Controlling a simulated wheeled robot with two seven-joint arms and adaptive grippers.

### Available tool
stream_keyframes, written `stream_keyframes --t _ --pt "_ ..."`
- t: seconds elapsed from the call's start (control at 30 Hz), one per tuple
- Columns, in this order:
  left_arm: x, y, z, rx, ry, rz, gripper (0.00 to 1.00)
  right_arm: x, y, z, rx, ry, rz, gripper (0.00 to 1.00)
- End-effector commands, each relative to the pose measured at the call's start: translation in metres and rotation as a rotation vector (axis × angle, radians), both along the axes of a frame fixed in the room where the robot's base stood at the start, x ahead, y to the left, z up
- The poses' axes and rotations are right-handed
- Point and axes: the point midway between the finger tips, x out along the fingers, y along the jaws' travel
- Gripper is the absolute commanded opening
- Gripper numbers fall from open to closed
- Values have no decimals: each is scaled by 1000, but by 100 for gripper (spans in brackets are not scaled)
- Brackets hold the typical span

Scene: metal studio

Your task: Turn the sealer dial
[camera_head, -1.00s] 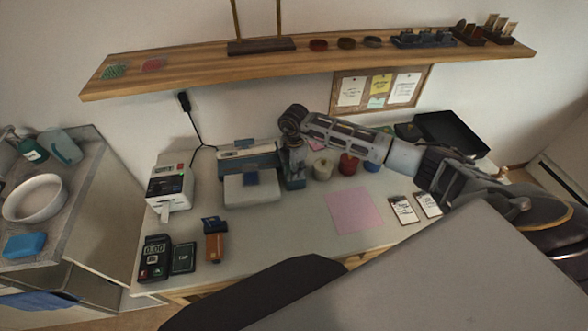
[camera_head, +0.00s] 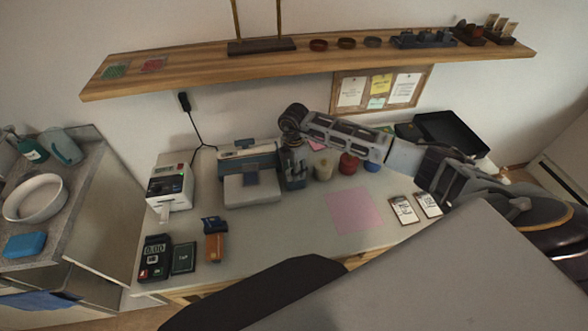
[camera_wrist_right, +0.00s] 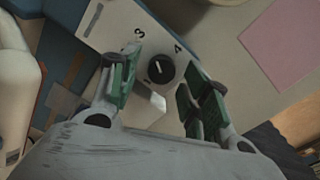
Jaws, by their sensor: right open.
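The sealer (camera_head: 232,165) is a blue and pale grey machine standing at the back of the table. In the right wrist view, its pale panel (camera_wrist_right: 112,22) carries the printed digits 3 and 4. The black round dial (camera_wrist_right: 160,70) with a white pointer line sits on that panel. My right gripper (camera_head: 295,176) is at the right end of the sealer. In the wrist view its two green-padded fingers (camera_wrist_right: 158,88) are open, one on each side of the dial with gaps showing; contact is not visible. The dial is hidden in the head view. My left gripper is not in view.
A label printer (camera_head: 170,188) stands left of the sealer. A cream jar (camera_head: 323,170) and a red jar (camera_head: 349,164) stand close right of my gripper. A pink sheet (camera_head: 355,211) lies on the table. The wooden shelf (camera_head: 200,66) spans above.

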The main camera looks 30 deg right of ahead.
Motion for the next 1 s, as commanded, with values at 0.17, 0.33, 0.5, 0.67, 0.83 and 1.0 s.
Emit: stream_keyframes --t 0.17,0.33,0.5,0.67,0.83,1.0 --pt "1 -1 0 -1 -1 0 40 0 0 13 0 -1 0 47" --pt "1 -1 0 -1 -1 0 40 1 -1 35 0 -3 -1 47" --pt "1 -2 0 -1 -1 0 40 1 0 60 0 -4 1 47" --pt "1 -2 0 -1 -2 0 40 1 0 84 0 -3 -1 47" --pt "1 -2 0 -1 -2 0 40 1 0 104 -1 -2 0 47" --pt "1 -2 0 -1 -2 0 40 1 -1 115 -1 -2 0 47"
